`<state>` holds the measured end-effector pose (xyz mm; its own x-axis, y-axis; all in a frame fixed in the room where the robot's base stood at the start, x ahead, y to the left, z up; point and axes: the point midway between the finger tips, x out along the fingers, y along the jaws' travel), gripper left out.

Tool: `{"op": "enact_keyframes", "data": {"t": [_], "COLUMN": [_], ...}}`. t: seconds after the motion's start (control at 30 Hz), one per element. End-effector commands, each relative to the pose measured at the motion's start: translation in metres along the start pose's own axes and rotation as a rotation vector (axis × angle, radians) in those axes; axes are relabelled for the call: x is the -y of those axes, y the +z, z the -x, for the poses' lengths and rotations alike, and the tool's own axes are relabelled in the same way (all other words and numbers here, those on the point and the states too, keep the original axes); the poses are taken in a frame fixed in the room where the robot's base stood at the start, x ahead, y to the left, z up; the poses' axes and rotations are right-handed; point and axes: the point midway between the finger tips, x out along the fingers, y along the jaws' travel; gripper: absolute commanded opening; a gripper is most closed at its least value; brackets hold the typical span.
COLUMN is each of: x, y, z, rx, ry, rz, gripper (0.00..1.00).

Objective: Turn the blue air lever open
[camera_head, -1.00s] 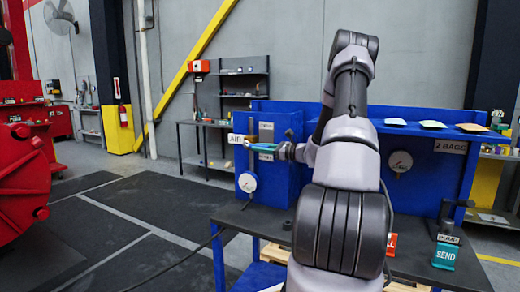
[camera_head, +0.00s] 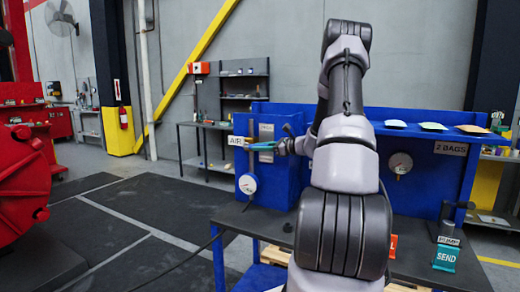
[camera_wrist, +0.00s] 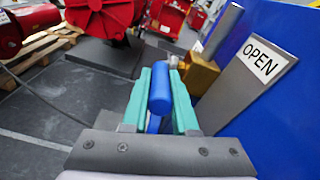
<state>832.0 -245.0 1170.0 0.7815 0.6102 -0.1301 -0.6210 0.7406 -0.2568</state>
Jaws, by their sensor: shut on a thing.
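The blue air lever (camera_wrist: 160,88) is a rounded blue handle seen nearly end-on in the wrist view. My gripper (camera_wrist: 161,80) has its two teal fingers shut on it, one on each side. A brass valve body (camera_wrist: 201,73) sits just right of the fingertips, partly hidden behind the right finger. The white OPEN label (camera_wrist: 264,60) is on a grey plate to the right of the lever. In the head view my gripper (camera_head: 257,146) is at the blue panel beside the AIR sign (camera_head: 237,141); the lever is hard to make out there.
A round gauge (camera_head: 248,184) is below the AIR sign, and another gauge (camera_head: 400,163) is on the back panel. A dark bench (camera_head: 410,255) carries a teal SEND tag (camera_head: 445,257). Open floor (camera_head: 140,230) lies to the left, with red machinery (camera_head: 22,178) beyond.

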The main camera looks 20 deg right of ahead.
Motion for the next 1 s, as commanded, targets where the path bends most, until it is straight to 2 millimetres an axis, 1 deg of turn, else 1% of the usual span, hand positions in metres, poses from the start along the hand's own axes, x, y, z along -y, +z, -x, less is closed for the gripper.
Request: {"op": "enact_keyframes", "data": {"t": [0.03,0.1,0.37,0.47,0.57,0.9,1.0], "x": [0.000,0.000,0.000,0.000,0.001,0.001,0.001], "y": [0.000,0.000,0.000,0.000,0.000,-0.001,-0.001], "z": [0.000,0.000,0.000,0.004,0.015,0.081,0.095], "rx": [0.000,0.000,0.001,0.000,0.000,-0.001,0.000], "ry": [0.000,0.000,-0.001,-0.001,-0.003,-0.004,-0.003], "rz": [-0.001,-0.001,-0.001,-0.001,-0.001,-0.001,-0.002], "gripper": [0.34,0.56,0.56,0.56,0.56,0.56,0.56]}}
